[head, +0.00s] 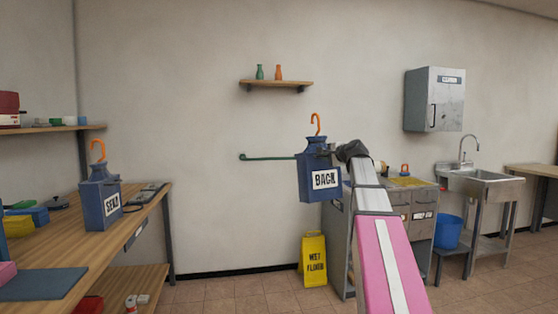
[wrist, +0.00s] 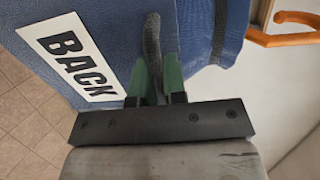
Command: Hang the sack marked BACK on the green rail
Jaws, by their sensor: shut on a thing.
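The blue sack marked BACK (head: 317,172) hangs upright in the air with an orange hook (head: 316,123) on top. My gripper (head: 340,152) is shut on it at its upper right side. In the wrist view my gripper (wrist: 158,85) has its green fingers closed on a dark strap of the BACK sack (wrist: 120,35), with the white label at left and the orange hook (wrist: 285,32) at upper right. The green rail (head: 268,157) juts along the wall to the left of the sack. Its right part is hidden behind the sack, and the hook is apart from the rail's visible part.
A second blue sack with a white label (head: 100,197) stands on the wooden bench (head: 130,228) at left. A small shelf (head: 276,84) with two bottles is above the rail. A yellow wet floor sign (head: 314,260) stands below. A cabinet and sink (head: 488,181) are at right.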

